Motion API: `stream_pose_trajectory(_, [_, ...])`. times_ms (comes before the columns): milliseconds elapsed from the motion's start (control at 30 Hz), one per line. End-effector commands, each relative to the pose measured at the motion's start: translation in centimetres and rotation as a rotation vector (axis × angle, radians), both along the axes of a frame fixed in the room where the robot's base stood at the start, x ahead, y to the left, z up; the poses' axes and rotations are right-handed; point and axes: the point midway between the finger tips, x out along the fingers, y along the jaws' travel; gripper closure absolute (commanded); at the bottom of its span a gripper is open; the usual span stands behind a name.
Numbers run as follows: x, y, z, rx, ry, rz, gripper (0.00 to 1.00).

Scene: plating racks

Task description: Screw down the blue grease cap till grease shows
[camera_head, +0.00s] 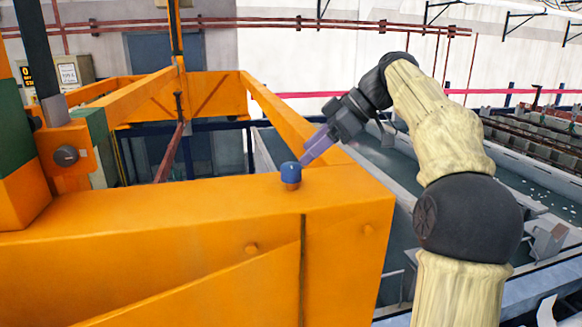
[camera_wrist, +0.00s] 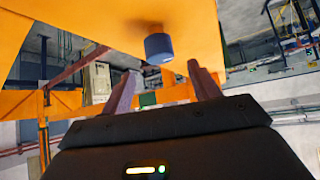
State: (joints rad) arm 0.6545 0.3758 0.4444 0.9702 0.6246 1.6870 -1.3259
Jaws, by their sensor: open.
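The blue grease cap (camera_head: 290,171) stands upright on a short brownish base on top of the orange beam (camera_head: 200,215), near its right end. My gripper (camera_head: 304,161) comes down at a slant from the upper right, its purple fingers close beside the cap in the head view. In the wrist view the cap (camera_wrist: 159,48) lies ahead of and between the two spread fingers (camera_wrist: 160,82), somewhat beyond their tips. The gripper is open and holds nothing. No grease can be made out around the cap.
An orange upright with a green block (camera_head: 15,130) and a grey round knob (camera_head: 66,155) stand at the left. More orange frame beams (camera_head: 210,95) run behind. Grey tanks (camera_head: 390,165) lie below at the right. Space above the cap is clear.

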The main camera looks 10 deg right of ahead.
Motion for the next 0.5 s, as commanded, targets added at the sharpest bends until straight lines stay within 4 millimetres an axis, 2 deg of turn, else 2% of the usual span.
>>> stream_pose_trajectory(500, [1.5, 4.0, -4.1, 0.0, 0.002, 0.001, 0.39])
